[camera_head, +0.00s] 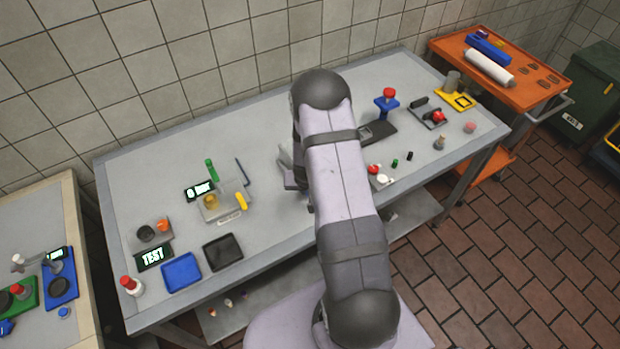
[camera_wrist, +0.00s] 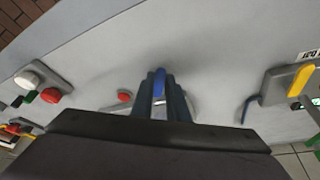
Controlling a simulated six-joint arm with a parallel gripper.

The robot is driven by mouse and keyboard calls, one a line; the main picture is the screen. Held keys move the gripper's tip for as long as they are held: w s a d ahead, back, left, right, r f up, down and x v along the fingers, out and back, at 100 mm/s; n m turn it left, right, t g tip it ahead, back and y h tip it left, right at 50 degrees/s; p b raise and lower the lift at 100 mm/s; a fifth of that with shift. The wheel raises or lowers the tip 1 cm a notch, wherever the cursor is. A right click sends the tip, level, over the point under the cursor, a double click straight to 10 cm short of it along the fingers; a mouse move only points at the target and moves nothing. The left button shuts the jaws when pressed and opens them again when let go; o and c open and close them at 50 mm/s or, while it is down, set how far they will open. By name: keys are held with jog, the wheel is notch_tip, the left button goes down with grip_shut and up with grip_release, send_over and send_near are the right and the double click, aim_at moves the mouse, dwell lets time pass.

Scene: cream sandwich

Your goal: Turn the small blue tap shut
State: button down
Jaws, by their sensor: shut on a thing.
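A small bright blue handle (camera_wrist: 159,84), which looks like the tap's, stands between the fingers of my gripper (camera_wrist: 164,100) in the wrist view. The fingers are closed against its sides. A pale metal part shows just below the blue, and the rest of the tap is hidden by the fingers. In the head view my gripper (camera_head: 290,177) is low over the middle of the grey table, left of my arm, and its fingertips and the tap cannot be made out there.
A thin blue bent rod (camera_head: 242,171) and a plate with a yellow handle (camera_head: 242,202) lie to the left on the table (camera_head: 300,245). Red and white knobs (camera_head: 383,179) stand right of my arm.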

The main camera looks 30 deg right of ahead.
jog(key=shift+w+a+r+m+h+p, duration=0.15)
jog(key=shift+w+a+m+h+p, duration=0.2)
jog(key=shift+m, duration=0.25)
jog(key=shift+w+a+m+g+h, duration=0.35)
jog(key=shift+w+m, duration=0.1)
jog(key=shift+m, duration=0.65)
jog(key=shift+w+a+m+g+h, duration=0.2)
jog(key=shift+w+m+g, duration=0.2)
jog(key=shift+m, duration=0.7)
jog(key=shift+w+a+m+g, duration=0.25)
jog(key=shift+w+m+g, duration=0.15)
jog(key=shift+m, duration=0.8)
jog(key=shift+w+a+m+g+h, duration=0.15)
jog(key=shift+w+m+g, duration=0.3)
jog(key=shift+m, duration=0.5)
jog(key=shift+w+m+g+h, duration=0.15)
jog(key=shift+w+m+g, duration=0.25)
jog(key=shift+m, duration=0.55)
jog(key=shift+w, duration=0.1)
jog(key=c, duration=1.7)
grip_release()
jog(key=shift+s, duration=0.2)
